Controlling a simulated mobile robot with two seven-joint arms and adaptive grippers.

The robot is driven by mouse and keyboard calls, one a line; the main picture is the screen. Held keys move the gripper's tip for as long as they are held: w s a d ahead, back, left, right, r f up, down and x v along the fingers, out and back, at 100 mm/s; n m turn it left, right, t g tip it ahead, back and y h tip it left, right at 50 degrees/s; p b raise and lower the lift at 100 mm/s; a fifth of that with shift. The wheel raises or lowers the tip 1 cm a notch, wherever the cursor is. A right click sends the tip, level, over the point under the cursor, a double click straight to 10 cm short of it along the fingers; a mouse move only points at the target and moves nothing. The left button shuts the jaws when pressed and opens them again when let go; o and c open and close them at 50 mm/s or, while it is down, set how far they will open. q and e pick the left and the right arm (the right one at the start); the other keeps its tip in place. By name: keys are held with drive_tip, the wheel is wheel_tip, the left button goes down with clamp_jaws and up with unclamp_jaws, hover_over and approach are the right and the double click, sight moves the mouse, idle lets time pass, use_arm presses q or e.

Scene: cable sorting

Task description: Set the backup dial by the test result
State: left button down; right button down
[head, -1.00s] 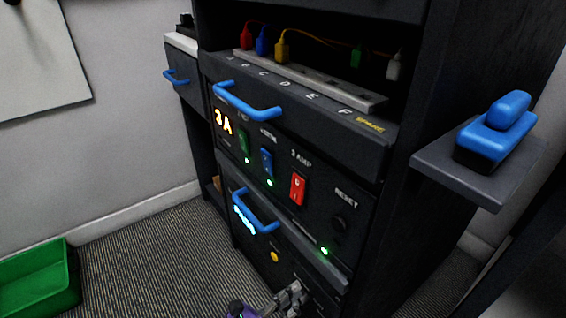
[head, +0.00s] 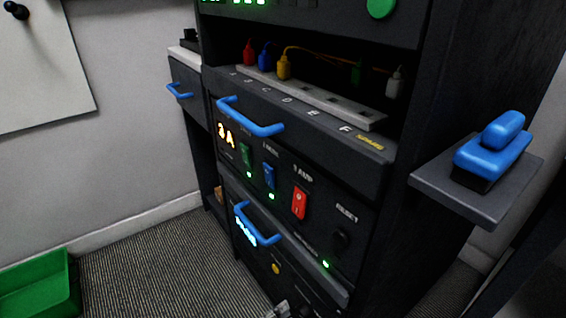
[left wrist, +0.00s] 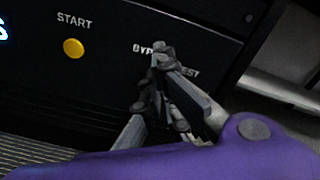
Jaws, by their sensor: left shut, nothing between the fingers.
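A dark rack cabinet shows in the head view. Its lowest panel has a bright bluish display (head: 245,232), too blurred to read, and a yellow button (head: 276,268), labelled START in the left wrist view (left wrist: 73,48). My left gripper (left wrist: 153,75) is shut and empty in front of that panel, covering part of a label starting "BYP" and ending "EST". Only a bit of it shows at the head view's bottom edge (head: 290,310). I cannot make out a backup dial; whatever is behind the gripper is hidden. My right gripper is not in view.
Above are a 2 A display (head: 226,134), green (head: 246,155), blue (head: 268,176) and red (head: 299,204) switches, and a black RESET knob (head: 342,241). Blue handles (head: 250,118) stick out. A side shelf holds a blue object (head: 492,145). A green bin (head: 40,290) stands left.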

use_arm(q)
drive_tip(key=shift+v, duration=1.45)
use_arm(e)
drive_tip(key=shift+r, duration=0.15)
